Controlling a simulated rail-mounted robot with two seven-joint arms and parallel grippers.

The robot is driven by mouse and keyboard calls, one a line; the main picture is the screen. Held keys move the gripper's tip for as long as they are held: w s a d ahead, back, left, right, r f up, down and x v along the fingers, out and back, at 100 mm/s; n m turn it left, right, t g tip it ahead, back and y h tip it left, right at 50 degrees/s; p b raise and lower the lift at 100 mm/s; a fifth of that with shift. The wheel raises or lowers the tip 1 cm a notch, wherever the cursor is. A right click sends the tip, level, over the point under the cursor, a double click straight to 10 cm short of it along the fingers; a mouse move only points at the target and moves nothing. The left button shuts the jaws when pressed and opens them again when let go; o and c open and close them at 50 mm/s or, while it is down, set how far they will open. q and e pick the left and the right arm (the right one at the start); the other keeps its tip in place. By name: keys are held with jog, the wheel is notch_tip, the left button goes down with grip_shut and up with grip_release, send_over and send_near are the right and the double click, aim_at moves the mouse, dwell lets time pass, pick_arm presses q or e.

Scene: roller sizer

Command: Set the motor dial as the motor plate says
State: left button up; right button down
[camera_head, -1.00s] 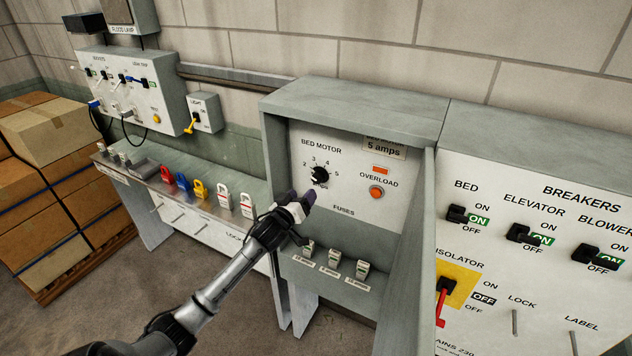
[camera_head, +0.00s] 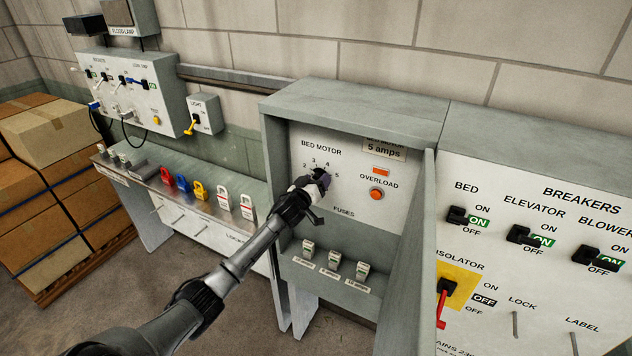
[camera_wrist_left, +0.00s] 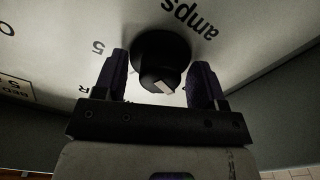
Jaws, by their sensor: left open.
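The motor plate (camera_head: 384,148) reads 5 amps, at the upper right of the BED MOTOR panel (camera_head: 350,200). In the left wrist view the round black dial (camera_wrist_left: 158,57) lies between the two dark fingers of my open left gripper (camera_wrist_left: 160,82). A white mark shows on the dial's lower edge there, with the 5 to the dial's left and "amps" to its upper right. My right gripper is not in view.
An orange overload button (camera_head: 376,194) sits right of the dial. Several fuses (camera_head: 334,260) stand on the shelf below. The box's open door (camera_head: 412,260) stands to the right, beside the breaker panel (camera_head: 540,250). Coloured padlocks (camera_head: 183,183) are on the left bench.

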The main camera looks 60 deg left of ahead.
pick_arm(q)
jog(key=shift+c, duration=0.4)
jog(key=c, duration=0.8)
jog(key=shift+c, duration=0.2)
